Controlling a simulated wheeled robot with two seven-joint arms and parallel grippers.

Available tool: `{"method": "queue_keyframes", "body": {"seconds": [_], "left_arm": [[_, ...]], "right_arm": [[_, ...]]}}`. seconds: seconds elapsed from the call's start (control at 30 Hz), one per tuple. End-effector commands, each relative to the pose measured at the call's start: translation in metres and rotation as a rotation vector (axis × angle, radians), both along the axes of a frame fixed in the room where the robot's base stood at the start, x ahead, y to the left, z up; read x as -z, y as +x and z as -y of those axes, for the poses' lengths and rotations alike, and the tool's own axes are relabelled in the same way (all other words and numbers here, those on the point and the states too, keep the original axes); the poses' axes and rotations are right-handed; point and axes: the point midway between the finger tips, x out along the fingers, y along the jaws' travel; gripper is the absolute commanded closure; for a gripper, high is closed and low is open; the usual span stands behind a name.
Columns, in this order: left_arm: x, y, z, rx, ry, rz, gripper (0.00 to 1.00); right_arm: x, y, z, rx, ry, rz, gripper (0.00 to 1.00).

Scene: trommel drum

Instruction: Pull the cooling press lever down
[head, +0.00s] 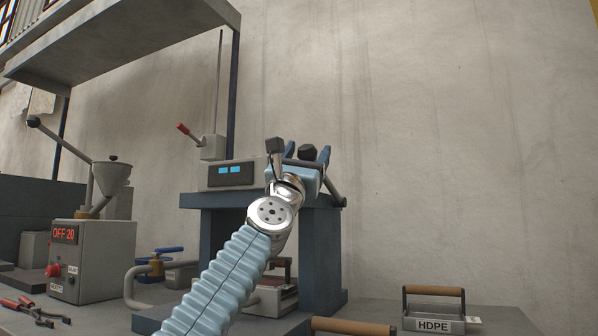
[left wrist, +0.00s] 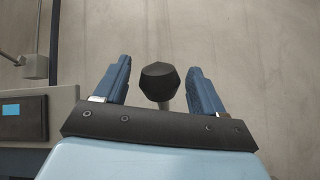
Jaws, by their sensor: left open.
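The press (head: 322,240) is a dark blue frame with a grey head carrying a small blue display (head: 230,174). A lever with a black knob (head: 308,152) rises at its right side, its dark arm (head: 334,188) slanting up toward the left. My left gripper (head: 307,156) is at the knob, its blue fingers open on either side. In the left wrist view the knob (left wrist: 160,82) sits between the open fingers (left wrist: 160,85), with visible gaps on both sides. A short grey rod shows below it; my gripper hides the rest. My right gripper is not in view.
A red-tipped lever (head: 183,128) sticks out of a grey box left of the press head. A control box (head: 78,262) with a hopper stands at the left. A tray marked HDPE (head: 433,324) is at the lower right. The wall right of the press is bare.

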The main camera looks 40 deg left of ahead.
Motion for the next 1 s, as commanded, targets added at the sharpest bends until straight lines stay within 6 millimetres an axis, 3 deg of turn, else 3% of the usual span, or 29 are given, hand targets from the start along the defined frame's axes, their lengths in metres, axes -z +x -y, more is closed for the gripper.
{"method": "queue_keyframes", "body": {"seconds": [0.27, 0.4, 0.47, 0.63, 0.73, 1.0], "left_arm": [[0.045, -0.035, 0.008, -0.003, 0.002, 0.001, 0.3], [0.063, -0.057, 0.014, -0.006, 0.005, -0.001, 0.3], [0.057, -0.061, 0.019, -0.005, 0.005, -0.004, 0.3], [0.071, -0.075, 0.019, -0.003, 0.004, -0.001, 0.3], [0.085, -0.084, 0.022, 0.001, 0.002, 0.0, 0.3], [0.094, -0.093, 0.023, 0.0, 0.0, 0.0, 0.3]], "right_arm": [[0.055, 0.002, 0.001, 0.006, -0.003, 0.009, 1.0], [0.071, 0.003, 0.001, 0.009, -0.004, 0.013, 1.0], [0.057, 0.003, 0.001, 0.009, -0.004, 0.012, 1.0], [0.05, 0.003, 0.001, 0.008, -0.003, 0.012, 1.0], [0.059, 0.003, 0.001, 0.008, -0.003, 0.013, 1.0], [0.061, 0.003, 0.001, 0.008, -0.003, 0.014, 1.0]]}}
